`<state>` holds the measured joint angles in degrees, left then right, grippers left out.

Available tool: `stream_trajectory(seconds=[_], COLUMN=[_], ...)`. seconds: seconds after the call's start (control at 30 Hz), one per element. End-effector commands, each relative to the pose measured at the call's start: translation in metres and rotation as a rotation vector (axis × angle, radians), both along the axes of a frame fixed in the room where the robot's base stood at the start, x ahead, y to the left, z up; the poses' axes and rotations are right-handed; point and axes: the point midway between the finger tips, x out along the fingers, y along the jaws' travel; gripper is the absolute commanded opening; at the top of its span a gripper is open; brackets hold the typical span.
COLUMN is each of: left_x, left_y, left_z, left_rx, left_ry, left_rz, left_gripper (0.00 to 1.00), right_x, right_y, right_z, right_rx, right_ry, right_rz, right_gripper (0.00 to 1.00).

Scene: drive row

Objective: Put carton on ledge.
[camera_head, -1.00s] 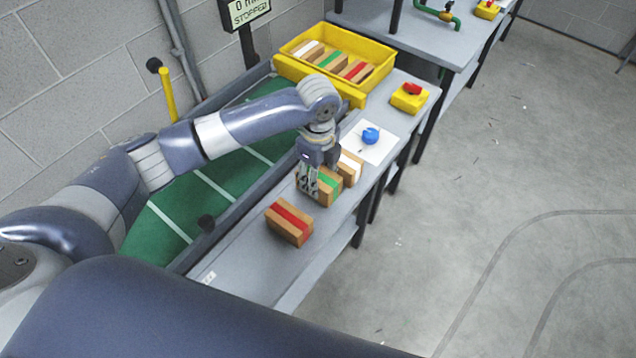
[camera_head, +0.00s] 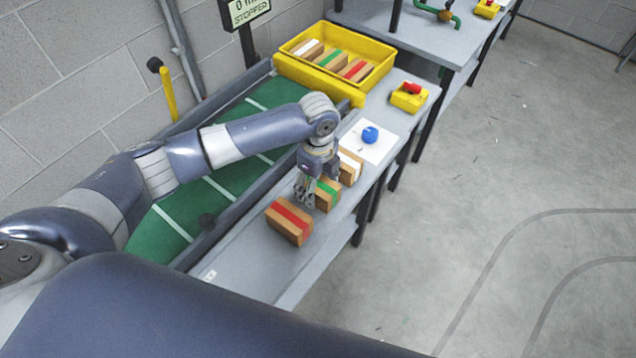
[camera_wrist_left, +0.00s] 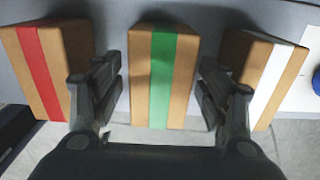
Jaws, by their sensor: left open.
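Three brown cartons stand in a row on the grey ledge (camera_head: 250,262) beside the belt. The red-striped carton (camera_head: 289,222) is nearest, the green-striped carton (camera_head: 328,194) is in the middle, and the white-striped carton (camera_head: 350,167) is behind it. My left gripper (camera_head: 306,192) is open at the belt side of the green-striped carton. In the left wrist view, the green-striped carton (camera_wrist_left: 162,85) shows between the two spread fingers of my left gripper (camera_wrist_left: 160,68), with gaps on both sides. The red-striped carton (camera_wrist_left: 42,65) and white-striped carton (camera_wrist_left: 268,72) flank it. My right gripper is not in view.
A yellow bin (camera_head: 375,50) with several cartons stands at the far end. A blue knob (camera_head: 370,135) on a white plate and a yellow box with a red button (camera_head: 409,97) sit beyond the row. The green belt (camera_head: 185,205) runs along the left.

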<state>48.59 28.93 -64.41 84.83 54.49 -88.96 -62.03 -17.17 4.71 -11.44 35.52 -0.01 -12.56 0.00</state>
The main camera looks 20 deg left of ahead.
Motion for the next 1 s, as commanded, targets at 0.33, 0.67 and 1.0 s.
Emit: stream_trajectory(seconds=[0.33,0.67,1.0], left_x=[0.001,0.001,0.0], left_y=[0.0,0.0,0.0], left_z=[0.033,0.101,0.124], left_rx=[-0.002,-0.001,0.0], left_ry=[-0.006,-0.003,0.0], left_rz=[-0.001,0.0,0.001], left_gripper=[0.68,0.68,0.68], right_x=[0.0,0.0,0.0], right_y=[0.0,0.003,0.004], right_z=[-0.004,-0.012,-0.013], right_rx=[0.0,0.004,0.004], right_ry=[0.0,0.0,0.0], right_rz=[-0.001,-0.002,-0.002], right_gripper=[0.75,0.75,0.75])
